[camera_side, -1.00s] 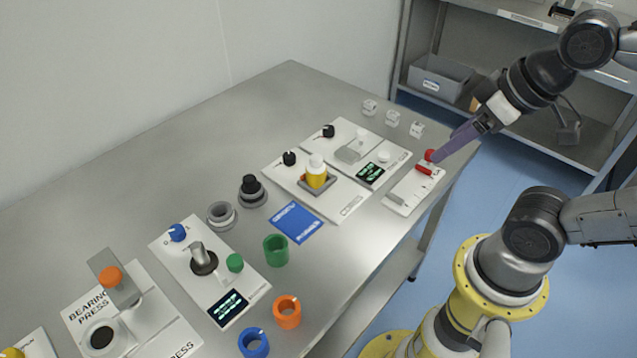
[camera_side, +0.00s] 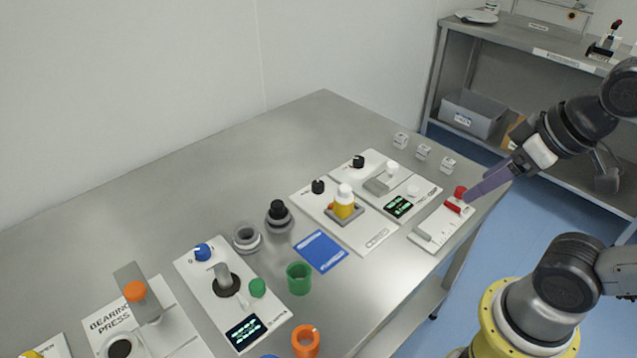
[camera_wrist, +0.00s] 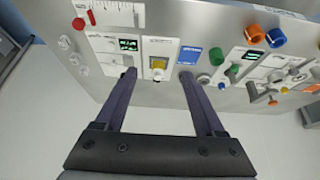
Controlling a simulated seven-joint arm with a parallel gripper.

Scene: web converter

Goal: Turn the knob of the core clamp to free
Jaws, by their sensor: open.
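No readable label names the core clamp. A white panel (camera_side: 208,292) at the lower left of the side view carries a blue knob (camera_side: 203,252) with small marks around it, a grey post (camera_side: 223,274) and a green knob (camera_side: 257,288). This may be the core clamp, but I cannot be sure. My gripper (camera_side: 468,198) appears over the far-right panel by the red parts in the side view, well away from the blue knob. In the wrist view my gripper (camera_wrist: 157,74) has its two purple fingers wide apart with nothing between them.
A red knob (camera_side: 460,192) is on the far-right panel. Green (camera_side: 299,279) and orange (camera_side: 305,342) rings stand near the front edge. The table's back left is clear.

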